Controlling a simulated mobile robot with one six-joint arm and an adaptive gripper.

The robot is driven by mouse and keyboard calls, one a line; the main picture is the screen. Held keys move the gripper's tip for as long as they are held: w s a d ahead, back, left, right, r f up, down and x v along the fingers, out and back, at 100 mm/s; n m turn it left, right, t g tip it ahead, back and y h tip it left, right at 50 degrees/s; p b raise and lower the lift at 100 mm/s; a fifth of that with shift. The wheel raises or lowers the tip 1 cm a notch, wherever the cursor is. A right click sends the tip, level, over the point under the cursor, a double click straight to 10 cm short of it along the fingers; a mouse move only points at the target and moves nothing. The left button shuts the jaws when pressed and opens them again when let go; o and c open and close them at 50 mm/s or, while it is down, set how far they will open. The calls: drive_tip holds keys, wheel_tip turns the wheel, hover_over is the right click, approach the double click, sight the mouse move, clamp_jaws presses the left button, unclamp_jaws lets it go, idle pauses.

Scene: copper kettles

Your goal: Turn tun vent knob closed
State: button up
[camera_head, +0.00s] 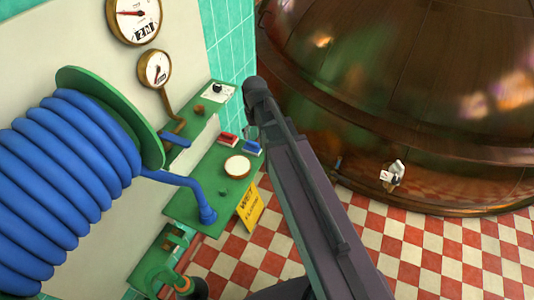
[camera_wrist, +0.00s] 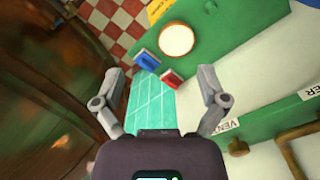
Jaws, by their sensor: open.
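A small black knob (camera_head: 217,89) sits on a white plate at the far end of the green panel in the head view; I cannot read its label. In the head view my arm hides most of the gripper.
The green panel (camera_head: 185,205) carries a red block (camera_head: 227,138), a blue block (camera_head: 251,147) and a white disc (camera_head: 237,166). A yellow sign (camera_head: 251,210) hangs at its edge. A blue hose reel (camera_head: 60,165) and gauges (camera_head: 155,69) are left. A copper kettle (camera_head: 440,90) stands right. Checkered floor (camera_head: 400,235) shows below.

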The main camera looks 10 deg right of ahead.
drive_tip(key=shift+m, duration=0.5)
drive_tip(key=s+d+f+b, duration=0.1)
drive_tip(key=s, duration=0.1)
drive_tip(key=s+d+f+b, duration=0.1)
drive_tip(key=f, duration=0.1)
drive_tip(key=shift+s+d, duration=0.1)
drive_tip(key=shift+s, duration=0.3)
drive_tip(key=shift+m, duration=0.4)
drive_tip(key=s, duration=0.2)
drive_tip(key=s+d, duration=0.2)
drive_tip(key=s, duration=0.1)
drive_tip(key=shift+s, duration=0.3)
